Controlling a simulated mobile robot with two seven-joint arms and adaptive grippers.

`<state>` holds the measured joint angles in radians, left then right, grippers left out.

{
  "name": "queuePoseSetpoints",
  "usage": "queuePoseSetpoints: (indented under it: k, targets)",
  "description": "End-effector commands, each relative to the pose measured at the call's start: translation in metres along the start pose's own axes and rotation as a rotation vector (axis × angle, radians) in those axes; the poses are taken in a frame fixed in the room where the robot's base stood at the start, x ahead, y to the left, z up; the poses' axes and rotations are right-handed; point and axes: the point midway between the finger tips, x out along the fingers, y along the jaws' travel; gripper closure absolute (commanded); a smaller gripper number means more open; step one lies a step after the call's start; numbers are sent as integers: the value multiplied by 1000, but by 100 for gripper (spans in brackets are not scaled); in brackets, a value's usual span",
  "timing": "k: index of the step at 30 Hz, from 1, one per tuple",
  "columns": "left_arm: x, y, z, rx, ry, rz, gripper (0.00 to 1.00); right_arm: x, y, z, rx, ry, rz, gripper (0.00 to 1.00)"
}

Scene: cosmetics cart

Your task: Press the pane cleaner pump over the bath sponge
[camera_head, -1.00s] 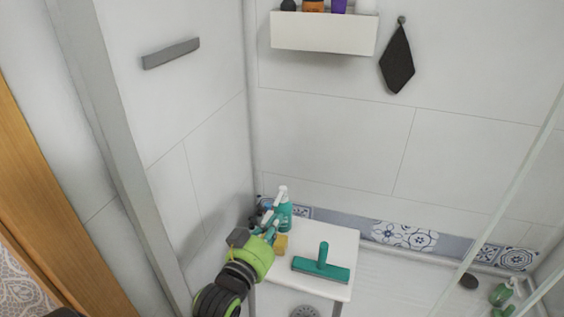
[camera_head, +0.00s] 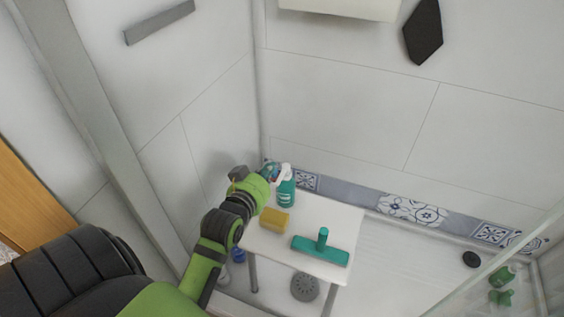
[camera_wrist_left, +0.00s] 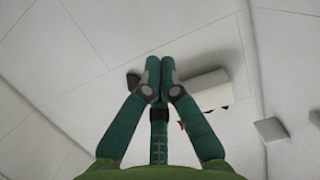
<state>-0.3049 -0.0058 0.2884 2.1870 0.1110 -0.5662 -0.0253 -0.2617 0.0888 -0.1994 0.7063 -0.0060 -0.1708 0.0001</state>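The pane cleaner (camera_head: 287,191) is a teal bottle with a white spray head, upright at the back left of the white stool in the head view. The yellow bath sponge (camera_head: 274,220) lies on the stool in front of it. My left gripper (camera_head: 272,171) is beside the bottle's spray head, partly overlapping it; I cannot tell if they touch. In the left wrist view, its fingertips (camera_wrist_left: 160,66) meet with nothing visible between them. The bottle and sponge are not in the wrist view. My right gripper is not in view.
The white stool (camera_head: 343,222) also holds a teal squeegee (camera_head: 321,248) at its front right. A grey drain (camera_head: 305,287) is on the floor below. The wall is close behind the stool.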

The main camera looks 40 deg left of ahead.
Motion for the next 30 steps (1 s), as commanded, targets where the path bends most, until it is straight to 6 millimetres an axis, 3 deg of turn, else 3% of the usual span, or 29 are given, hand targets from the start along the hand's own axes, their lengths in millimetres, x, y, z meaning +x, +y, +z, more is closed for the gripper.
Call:
queuePoseSetpoints:
  k: [14,21,25,30]
  targets:
    - [94,0,-1,0,2,0,100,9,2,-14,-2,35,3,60]
    - [101,0,32,1,-1,0,100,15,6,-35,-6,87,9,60]
    - [102,0,38,1,0,0,100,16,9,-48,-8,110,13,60]
    - [103,0,39,1,1,0,100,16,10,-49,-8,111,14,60]
